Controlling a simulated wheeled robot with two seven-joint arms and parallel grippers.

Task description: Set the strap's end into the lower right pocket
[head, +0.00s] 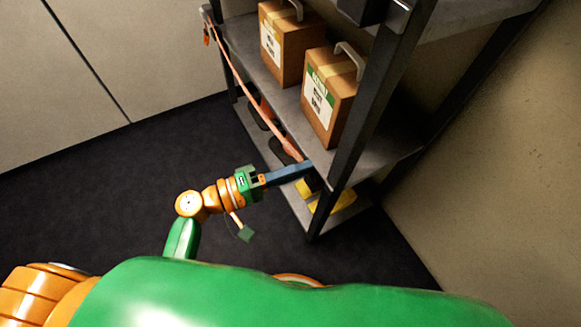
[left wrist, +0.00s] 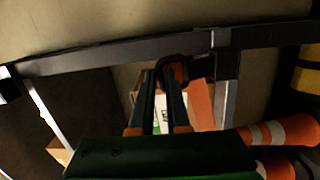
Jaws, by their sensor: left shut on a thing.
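The orange strap (head: 245,85) runs slantwise across the shelf's open front, from the upper left post down to my left gripper. My left gripper (head: 310,168) is shut on the strap's lower end, close to the lower right post. In the left wrist view, the fingers of my left gripper (left wrist: 162,75) reach up to a dark loop-shaped piece (left wrist: 190,64) beside the post, with orange showing inside it. This looks like the lower right pocket. Whether the strap's end is inside or only in front of it I cannot tell. My right gripper is out of view.
Two brown boxes with handles, a left one (head: 284,45) and a right one (head: 328,95), stand on the grey shelf (head: 240,35) behind the strap. Orange cones (left wrist: 278,132) and yellow items (head: 340,200) are lower down. The dark floor (head: 110,180) at left is clear.

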